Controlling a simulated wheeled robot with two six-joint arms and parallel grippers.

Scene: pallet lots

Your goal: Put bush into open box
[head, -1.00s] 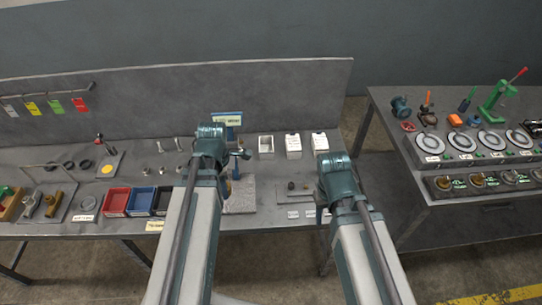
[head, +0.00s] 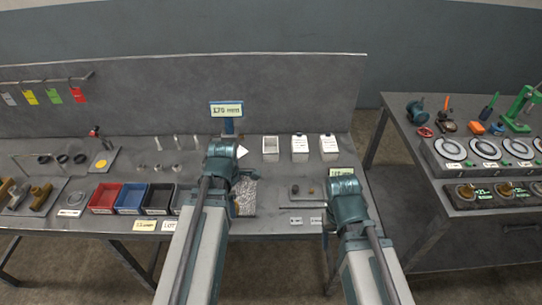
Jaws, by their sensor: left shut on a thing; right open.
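The open box (head: 270,155) is white and stands at the back of the near bench, left of two closed white boxes (head: 300,147). My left gripper (head: 238,176) is over the bench in front and left of the open box. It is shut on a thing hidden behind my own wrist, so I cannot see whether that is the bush. My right gripper (head: 345,186) is open, over the bench's right front edge, with its fingers mostly hidden. Two small dark round parts sit on a grey tray (head: 302,197) between the grippers; I cannot tell whether either is a bush.
A sign reading 170 mm (head: 227,110) stands behind my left gripper. A speckled grey block (head: 247,203) lies beside it. Red (head: 106,196), blue (head: 131,197) and black bins are at left. A second bench (head: 440,215) with dials and a green press stands at right.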

